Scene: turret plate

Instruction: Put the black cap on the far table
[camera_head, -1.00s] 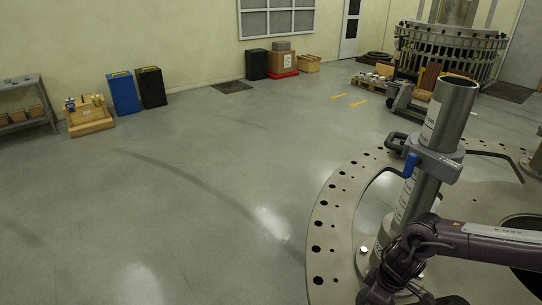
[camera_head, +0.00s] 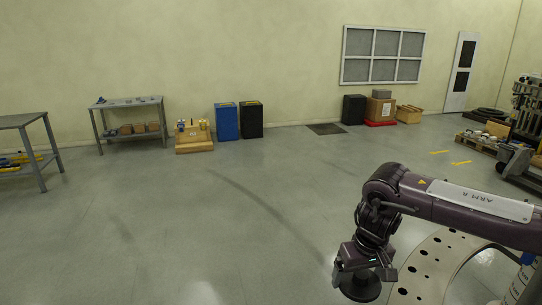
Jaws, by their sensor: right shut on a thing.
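The black cap (camera_head: 360,289) is a dark round disc at the bottom of the view. My right gripper (camera_head: 364,270) is shut on it from above and holds it beside the turret plate, seemingly clear of the floor. Two grey tables show. One table (camera_head: 130,102) stands against the back wall at left, with small items on top and boxes on its lower shelf. Another table (camera_head: 18,121) is cut by the left edge, its visible top bare. I cannot tell for sure which is the far table. My left gripper is out of view.
The round turret plate (camera_head: 428,258) with bolt holes lies at lower right. A wooden crate (camera_head: 194,145), a blue bin (camera_head: 226,122) and a black bin (camera_head: 251,120) line the wall. A pallet (camera_head: 478,143) stands at right. The grey floor in the middle is clear.

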